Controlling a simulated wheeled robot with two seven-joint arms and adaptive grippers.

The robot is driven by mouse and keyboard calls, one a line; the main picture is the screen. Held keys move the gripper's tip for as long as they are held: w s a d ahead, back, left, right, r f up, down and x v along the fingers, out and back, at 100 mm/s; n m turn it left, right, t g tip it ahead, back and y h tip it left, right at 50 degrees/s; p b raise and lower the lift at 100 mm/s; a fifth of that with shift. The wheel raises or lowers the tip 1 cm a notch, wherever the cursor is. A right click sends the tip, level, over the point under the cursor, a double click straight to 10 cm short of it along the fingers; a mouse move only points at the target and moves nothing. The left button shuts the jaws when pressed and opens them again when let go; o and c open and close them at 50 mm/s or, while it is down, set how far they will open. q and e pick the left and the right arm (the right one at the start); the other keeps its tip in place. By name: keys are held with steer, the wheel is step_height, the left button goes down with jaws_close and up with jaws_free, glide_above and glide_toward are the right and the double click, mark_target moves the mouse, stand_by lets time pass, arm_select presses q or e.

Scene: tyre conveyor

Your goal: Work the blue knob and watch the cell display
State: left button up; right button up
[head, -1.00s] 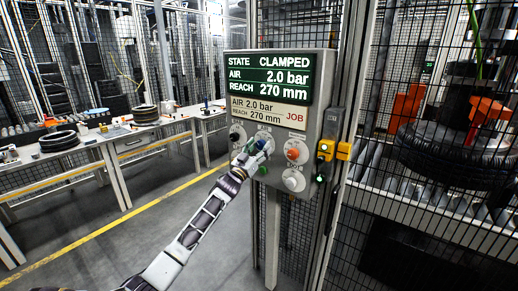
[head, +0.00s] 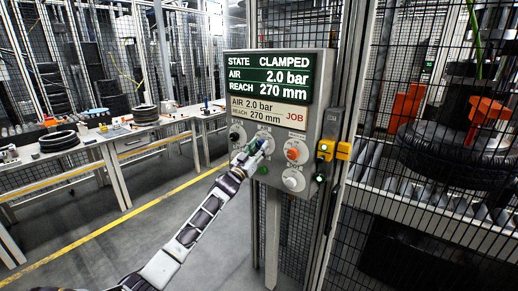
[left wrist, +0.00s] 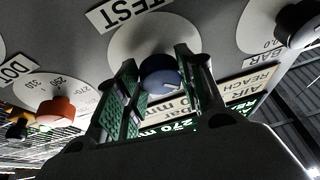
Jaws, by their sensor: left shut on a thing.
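In the head view my left gripper (head: 256,150) reaches the panel from the lower left and hides most of the knob. The cell display (head: 270,77) reads STATE CLAMPED, AIR 2.0 bar, REACH 270 mm. The job card (head: 268,112) below reads AIR 2.0 bar, REACH 270 mm. My right gripper is not in view.
A black knob (head: 236,134), an orange knob (head: 293,153) and a white knob (head: 292,180) are close around my gripper. A green button (head: 263,170) is just below it. A tyre (head: 455,155) lies behind mesh at right. Benches stand at left.

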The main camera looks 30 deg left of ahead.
arm_select(q)
steer(key=m+h, duration=0.1)
steer(key=m, duration=0.1)
steer(key=shift+a+m+h, duration=0.1)
steer(key=shift+m+h, duration=0.2)
steer(key=shift+m, duration=0.1)
steer(key=m+h, duration=0.1)
steer(key=m, duration=0.1)
steer(key=m+g+h, duration=0.1)
steer(key=m+h, duration=0.1)
steer(key=m, duration=0.1)
steer(key=shift+a+m+p, duration=0.1)
steer(key=shift+m+p, duration=0.2)
steer(key=shift+p, duration=0.1)
steer(key=m+h, duration=0.1)
steer(key=m, duration=0.1)
steer(key=shift+m+g, duration=0.3)
steer(key=shift+g, duration=0.1)
steer(key=shift+m, duration=0.4)
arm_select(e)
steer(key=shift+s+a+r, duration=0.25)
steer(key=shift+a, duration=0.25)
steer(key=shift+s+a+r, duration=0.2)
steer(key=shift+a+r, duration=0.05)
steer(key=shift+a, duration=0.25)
arm_select(q)
steer(key=shift+h, duration=0.3)
steer(key=o, duration=1)
